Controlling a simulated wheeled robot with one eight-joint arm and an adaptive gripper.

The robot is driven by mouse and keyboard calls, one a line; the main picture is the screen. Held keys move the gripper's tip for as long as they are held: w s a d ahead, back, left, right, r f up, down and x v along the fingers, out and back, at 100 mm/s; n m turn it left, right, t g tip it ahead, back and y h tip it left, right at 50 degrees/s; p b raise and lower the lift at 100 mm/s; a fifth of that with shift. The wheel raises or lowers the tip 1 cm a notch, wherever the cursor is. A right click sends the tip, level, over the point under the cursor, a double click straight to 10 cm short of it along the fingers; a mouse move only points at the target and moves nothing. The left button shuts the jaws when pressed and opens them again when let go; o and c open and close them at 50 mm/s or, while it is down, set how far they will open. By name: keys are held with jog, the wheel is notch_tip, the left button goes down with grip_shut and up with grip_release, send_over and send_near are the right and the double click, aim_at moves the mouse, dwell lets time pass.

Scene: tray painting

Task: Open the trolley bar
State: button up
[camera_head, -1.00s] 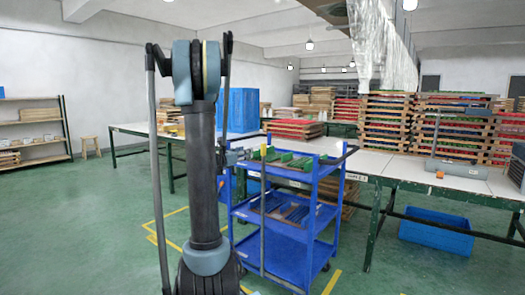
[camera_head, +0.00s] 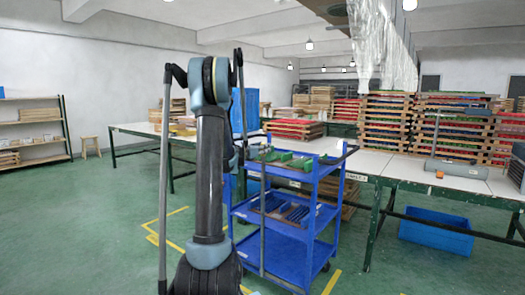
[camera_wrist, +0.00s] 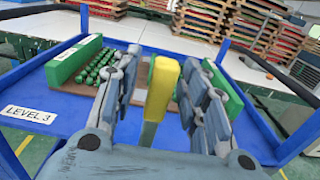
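The blue trolley (camera_head: 288,247) stands right of my arm in the head view, with several shelves. Its upright bar (camera_head: 263,245) runs down the front; the lower part looks grey. In the wrist view the bar's yellow top (camera_wrist: 161,85) stands upright between the fingers of my gripper (camera_wrist: 161,90). The fingers are open, one on each side, with gaps visible between them and the yellow part. In the head view my gripper is mostly hidden behind my arm. The trolley's top shelf (camera_wrist: 65,112) has a "LEVEL 3" label.
Green blocks and small green pieces (camera_wrist: 95,65) lie on the top shelf just beyond my gripper. A long white worktable (camera_head: 395,168) stands behind the trolley, with stacked pallets (camera_head: 388,122) at the back. A blue bin (camera_head: 435,230) sits beneath the table. Floor at left is clear.

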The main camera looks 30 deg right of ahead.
jog(key=shift+w+d, duration=0.1)
jog(key=shift+d, duration=0.2)
grip_shut()
